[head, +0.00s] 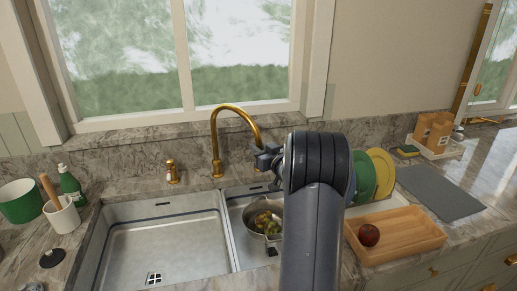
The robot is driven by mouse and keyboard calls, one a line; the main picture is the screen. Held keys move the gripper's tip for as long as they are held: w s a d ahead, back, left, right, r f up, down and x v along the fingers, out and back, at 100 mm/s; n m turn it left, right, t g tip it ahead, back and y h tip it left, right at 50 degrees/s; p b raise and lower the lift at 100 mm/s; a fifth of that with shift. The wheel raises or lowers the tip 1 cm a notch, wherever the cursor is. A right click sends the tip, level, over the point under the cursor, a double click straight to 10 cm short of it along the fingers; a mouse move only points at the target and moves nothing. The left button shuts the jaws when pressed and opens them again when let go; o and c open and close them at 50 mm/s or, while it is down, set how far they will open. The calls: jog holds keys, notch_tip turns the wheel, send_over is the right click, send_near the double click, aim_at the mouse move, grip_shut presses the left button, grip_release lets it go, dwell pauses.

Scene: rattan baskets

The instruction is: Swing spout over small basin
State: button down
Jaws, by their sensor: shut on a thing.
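The gold faucet spout (233,107) arches up from its base behind the sink and curves to the right. My gripper (263,153) is at the spout's lower end and shut on it, though my arm hides part of the contact. The small basin (237,202) is the right one of the sink. In the picture the spout's tip lies above the back part of this basin. A metal pot (251,231) with yellow-green contents sits in the small basin. My arm hides the basin's right side.
The large basin (180,243) on the left is empty. A gold handle (172,172) stands left of the spout. Right of my arm are racked plates (382,172), a wooden tray (412,240) with an apple (368,235), and a grey mat (440,194). A window is behind.

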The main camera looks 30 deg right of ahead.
jog(key=c, duration=1.3)
grip_release()
jog(key=s+b, duration=0.2)
jog(key=s, duration=0.9)
jog(key=shift+b, duration=0.4)
jog(key=shift+w+a+r, duration=0.1)
jog(key=shift+w, duration=0.05)
jog(key=w+p, duration=0.2)
jog(key=w, duration=0.8)
jog(key=shift+w+p, duration=0.15)
jog(key=shift+p, duration=0.25)
jog(key=shift+w, duration=0.3)
jog(key=shift+s+a, duration=0.1)
jog(key=shift+a, duration=0.25)
jog(key=shift+s+a, duration=0.1)
jog(key=shift+a, duration=0.1)
jog(key=shift+a, duration=0.1)
